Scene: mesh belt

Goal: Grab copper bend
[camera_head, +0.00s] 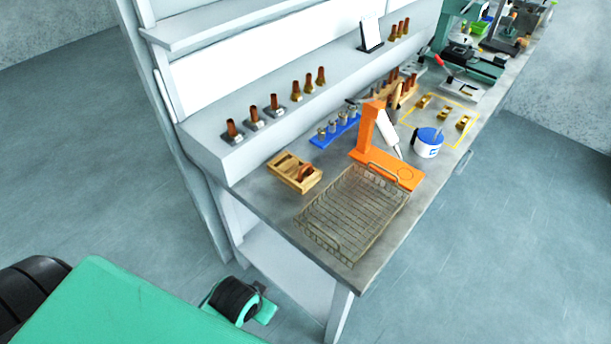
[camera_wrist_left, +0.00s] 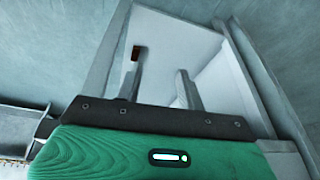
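A copper bend (camera_head: 305,172) sits in a small wooden box (camera_head: 283,180) at the near left of the bench top, behind the wire mesh basket (camera_head: 318,220). Its arch rises above the box at the right end. My left gripper (camera_wrist_left: 160,62) shows in the left wrist view with its two fingers apart and nothing seen between them. Neither gripper shows in the head view.
An orange stand (camera_head: 368,135) stands behind the basket, with a blue-and-white pot (camera_head: 428,143) to its right. A blue rack (camera_head: 335,130) lies behind the box. Several copper stubs on blocks line the raised shelf (camera_head: 205,147). Floor is open beside the bench.

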